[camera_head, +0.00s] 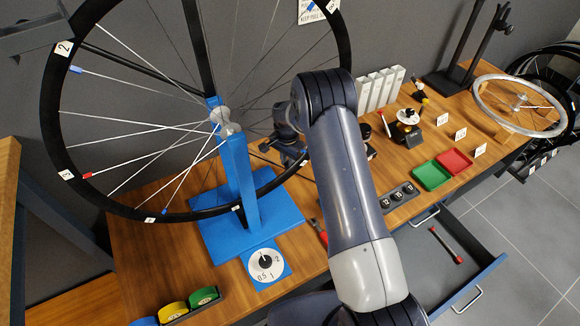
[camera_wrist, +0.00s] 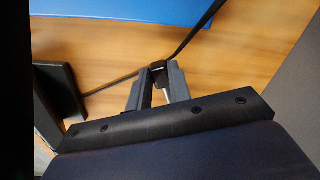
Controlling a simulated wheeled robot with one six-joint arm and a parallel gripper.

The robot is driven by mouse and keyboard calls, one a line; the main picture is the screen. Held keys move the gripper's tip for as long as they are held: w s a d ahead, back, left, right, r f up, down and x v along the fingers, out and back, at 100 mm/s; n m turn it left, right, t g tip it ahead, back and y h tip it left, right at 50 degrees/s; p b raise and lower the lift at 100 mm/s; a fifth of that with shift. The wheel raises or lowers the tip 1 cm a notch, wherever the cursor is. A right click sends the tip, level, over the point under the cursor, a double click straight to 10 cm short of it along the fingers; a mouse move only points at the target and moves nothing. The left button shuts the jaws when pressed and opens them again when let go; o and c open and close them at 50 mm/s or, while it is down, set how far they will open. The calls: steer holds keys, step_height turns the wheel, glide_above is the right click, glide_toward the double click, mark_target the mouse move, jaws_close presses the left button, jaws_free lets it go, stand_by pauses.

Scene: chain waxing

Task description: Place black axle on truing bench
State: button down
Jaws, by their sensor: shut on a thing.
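My gripper (camera_head: 292,152) is low over the wooden bench (camera_head: 150,240), just right of the blue truing stand (camera_head: 240,185). In the wrist view my gripper (camera_wrist: 157,80) has its fingers close together on a small dark piece (camera_wrist: 157,66), which I take to be the black axle. Thin dark strips run from the fingertips to the lower left and upper right; I cannot tell whether they belong to it. The blue base shows beyond the fingers. My arm hides much of the gripper in the head view.
A large spoked wheel (camera_head: 52,120) is on the blue stand. A round dial (camera_head: 265,265) lies in front. Green (camera_head: 431,175) and red (camera_head: 455,161) trays, a socket block (camera_head: 398,197) and a silver wheel (camera_head: 510,125) are at right. An open drawer (camera_head: 470,285) juts out.

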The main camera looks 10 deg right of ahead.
steer(key=shift+f, duration=1.85)
steer(key=shift+f, duration=0.1)
steer(key=shift+f+b, duration=0.15)
steer(key=shift+b, duration=0.15)
steer(key=c, duration=1.3)
jaws_free()
step_height(320, 180, up, 13)
steer(key=shift+f+p, duration=0.2)
steer(key=shift+p, duration=0.1)
steer(key=shift+o, duration=0.2)
